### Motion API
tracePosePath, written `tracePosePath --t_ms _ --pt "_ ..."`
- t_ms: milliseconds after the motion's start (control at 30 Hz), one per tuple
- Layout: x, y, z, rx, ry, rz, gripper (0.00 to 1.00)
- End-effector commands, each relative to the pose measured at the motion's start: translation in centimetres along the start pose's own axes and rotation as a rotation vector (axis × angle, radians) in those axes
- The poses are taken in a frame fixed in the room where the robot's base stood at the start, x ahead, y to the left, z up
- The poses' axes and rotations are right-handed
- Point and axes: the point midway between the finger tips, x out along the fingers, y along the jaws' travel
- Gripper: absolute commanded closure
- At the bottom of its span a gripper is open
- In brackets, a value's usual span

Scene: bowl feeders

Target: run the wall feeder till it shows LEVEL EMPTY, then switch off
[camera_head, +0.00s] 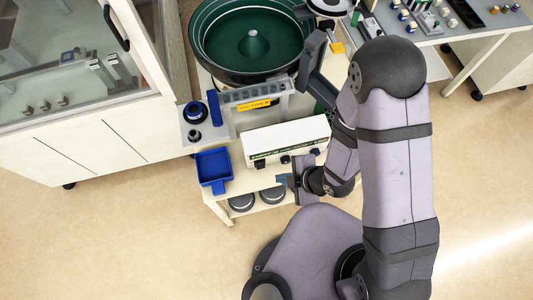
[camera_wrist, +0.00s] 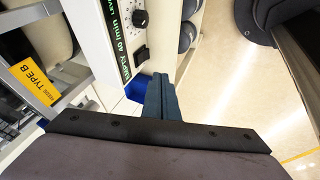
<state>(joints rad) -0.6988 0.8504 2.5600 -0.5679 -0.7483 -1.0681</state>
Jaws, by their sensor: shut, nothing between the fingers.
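A bowl feeder with a dark green bowl (camera_head: 225,32) stands on a cart; I see no loose parts in the bowl. Its white control box (camera_head: 287,137) faces my gripper. In the wrist view the box carries a narrow display (camera_wrist: 117,38) with small green text; part of it looks like "EMPTY" and "/min", the rest is cut off or unclear. Beside the display are a black knob (camera_wrist: 140,17) and a black rocker switch (camera_wrist: 142,54), whose position I cannot tell. My gripper (camera_head: 283,180) is shut and empty, its fingertips (camera_wrist: 160,78) just apart from the panel near the switch.
A blue bin (camera_head: 213,168) hangs at the cart's left, and round dark-rimmed containers (camera_head: 272,195) sit on the lower shelf. A yellow "TYPE B" label (camera_wrist: 38,82) marks the feeder's rail. A glazed cabinet (camera_head: 75,75) stands left. Open floor (camera_head: 130,230) lies in front.

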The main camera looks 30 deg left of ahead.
Motion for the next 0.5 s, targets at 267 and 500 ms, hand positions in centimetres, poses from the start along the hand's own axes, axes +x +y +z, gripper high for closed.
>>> tracePosePath --t_ms 267,500 --pt "1.9 -0.1 0.2 -0.002 0.001 0.002 1.0" --pt "3.9 -0.2 0.2 -0.003 0.001 0.002 1.0"
